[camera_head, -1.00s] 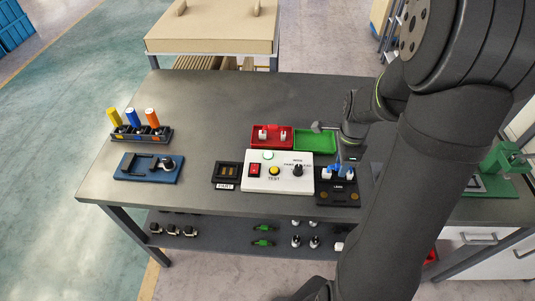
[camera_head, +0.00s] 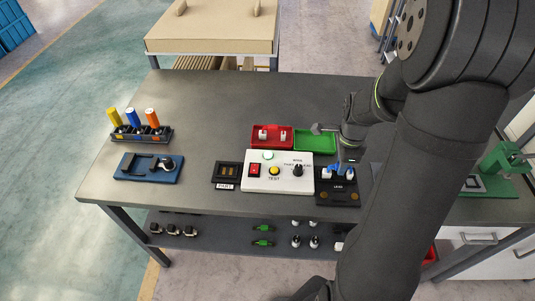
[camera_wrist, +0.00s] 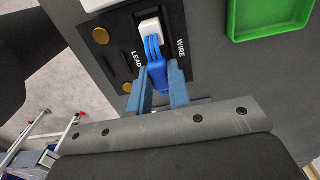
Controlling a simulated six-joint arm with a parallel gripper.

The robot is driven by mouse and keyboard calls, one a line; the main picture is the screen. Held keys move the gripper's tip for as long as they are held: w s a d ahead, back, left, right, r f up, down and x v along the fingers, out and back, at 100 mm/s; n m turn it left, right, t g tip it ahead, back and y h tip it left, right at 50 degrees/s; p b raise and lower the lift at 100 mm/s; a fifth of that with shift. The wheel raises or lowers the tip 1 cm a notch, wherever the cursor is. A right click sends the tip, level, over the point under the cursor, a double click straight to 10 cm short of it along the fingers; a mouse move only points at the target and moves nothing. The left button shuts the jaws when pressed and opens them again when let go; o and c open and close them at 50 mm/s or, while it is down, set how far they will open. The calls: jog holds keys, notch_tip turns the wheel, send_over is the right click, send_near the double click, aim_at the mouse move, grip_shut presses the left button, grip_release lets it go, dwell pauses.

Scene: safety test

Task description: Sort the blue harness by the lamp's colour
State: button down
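The blue harness (camera_wrist: 157,74) has a blue body, thin blue leads and a white connector (camera_wrist: 150,27). The connector sits in the black fixture (camera_wrist: 125,35) marked LEAD and WIRE, which also shows in the head view (camera_head: 337,199). My gripper (camera_wrist: 161,78) is at the fixture, its fingers close against both sides of the blue body; no clear gap shows. In the head view the fingers and harness are small and partly overlap. The lamp (camera_head: 268,156) on the white test panel (camera_head: 258,184) has a green rim and a pale, bright middle.
Behind the panel are a red tray (camera_head: 272,147) with white-topped pieces and an empty green tray (camera_head: 315,150). A small black part holder (camera_head: 227,186), a blue fixture (camera_head: 126,174) and a rack of coloured bottles (camera_head: 120,137) stand left. The bench's (camera_head: 215,105) back is clear.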

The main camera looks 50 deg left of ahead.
jog(key=shift+r, duration=3.25)
jog(key=w+a, duration=0.5)
jog(key=a, duration=0.9)
jog(key=shift+w+a+f, duration=0.1)
jog(key=shift+w+f, duration=0.05)
jog(key=shift+f, duration=1.15)
jog(key=shift+w+a+f, duration=0.1)
jog(key=shift+f, duration=1.15)
jog(key=shift+f, duration=0.95)
jog(key=c, duration=1.3)
grip_release()
jog(key=shift+o, duration=0.2)
jog(key=shift+r, duration=0.1)
